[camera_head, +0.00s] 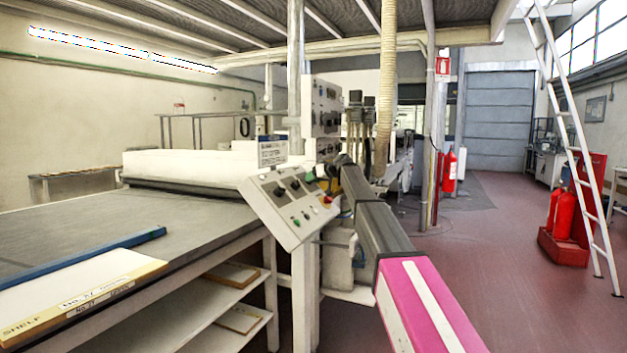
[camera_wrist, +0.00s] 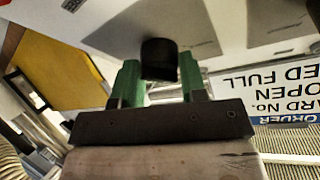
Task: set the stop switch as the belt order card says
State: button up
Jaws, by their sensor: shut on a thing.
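In the wrist view, my gripper (camera_wrist: 160,75) has its two green fingers closed on the sides of a black switch knob (camera_wrist: 159,52) on a pale panel. The knob's label and pointer mark cannot be made out. In the head view, the tilted white control panel (camera_head: 283,228) has several dark knobs and coloured buttons; my arm reaches its right side and hides part of it. The belt order card (camera_head: 272,150) stands behind the panel, too small to read there. In the wrist view the card (camera_wrist: 268,95) is upside down and cut off, with "OPEN" and "ED FULL" legible.
A belt table (camera_head: 110,220) lies left of the panel, with a blue bar (camera_head: 90,252) and a shelf board (camera_head: 75,290) at its front. An upright control box (camera_head: 322,105) stands behind. Red extinguishers (camera_head: 563,212) and a white ladder (camera_head: 575,140) stand right; floor between is clear.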

jog(key=shift+m+t+h, duration=0.3)
jog(key=shift+m, duration=0.7)
jog(key=o, duration=0.9)
jog(key=shift+s+d+r, duration=0.1)
jog(key=v, duration=1)
jog(key=shift+s+r, duration=0.2)
jog(key=shift+d, duration=0.15)
